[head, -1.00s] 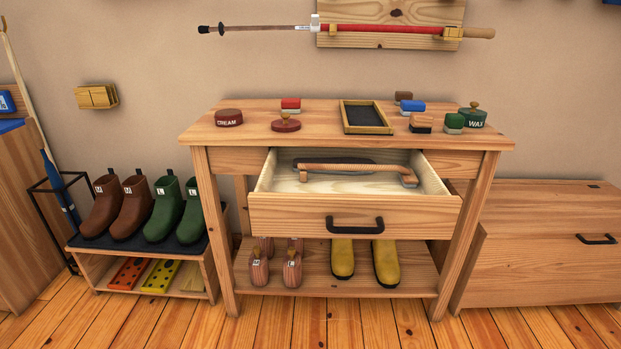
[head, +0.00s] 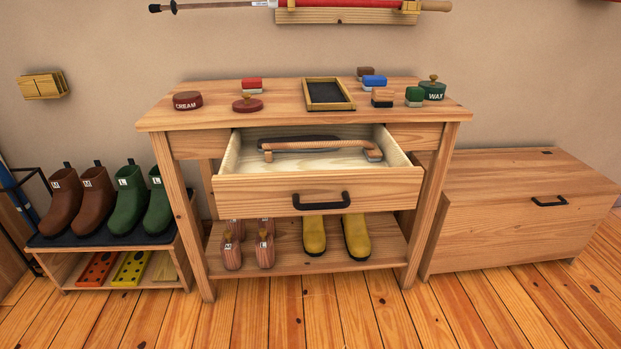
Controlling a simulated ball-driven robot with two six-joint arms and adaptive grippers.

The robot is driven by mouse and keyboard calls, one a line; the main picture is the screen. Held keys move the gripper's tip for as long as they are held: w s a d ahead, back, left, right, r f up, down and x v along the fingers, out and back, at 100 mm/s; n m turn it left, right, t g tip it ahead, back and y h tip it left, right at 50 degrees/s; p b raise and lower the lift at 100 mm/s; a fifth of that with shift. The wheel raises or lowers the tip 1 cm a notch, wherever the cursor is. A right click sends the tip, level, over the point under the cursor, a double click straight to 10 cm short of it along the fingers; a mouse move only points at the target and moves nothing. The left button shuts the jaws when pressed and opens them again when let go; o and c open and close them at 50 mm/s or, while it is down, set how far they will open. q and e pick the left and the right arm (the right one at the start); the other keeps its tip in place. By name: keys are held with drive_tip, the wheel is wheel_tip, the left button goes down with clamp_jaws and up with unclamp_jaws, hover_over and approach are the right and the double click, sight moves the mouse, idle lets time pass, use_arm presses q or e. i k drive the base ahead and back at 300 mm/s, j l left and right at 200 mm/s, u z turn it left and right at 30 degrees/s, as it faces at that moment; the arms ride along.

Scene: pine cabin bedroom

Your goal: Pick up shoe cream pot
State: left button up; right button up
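The shoe cream pot (head: 187,101) is a low, round, dark red pot with the word CREAM on its side. It stands upright on the left end of the wooden table's top (head: 300,116), near the front edge. A dark red round piece with a knob (head: 247,105) sits to its right, apart from it. A green pot marked WAX (head: 432,91) stands at the right end of the top. Neither of my grippers is in view.
The table's drawer (head: 318,188) stands open toward me with a long wooden-handled tool (head: 320,145) in it. A black tray (head: 329,94) and several brushes share the top. A boot rack (head: 105,241) stands left, a wooden chest (head: 500,200) right. The floor in front is clear.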

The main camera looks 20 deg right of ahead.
sight(185, 101)
drive_tip(key=i+j+u, duration=0.3)
drive_tip(key=i+j, duration=0.35)
drive_tip(key=i, duration=0.15)
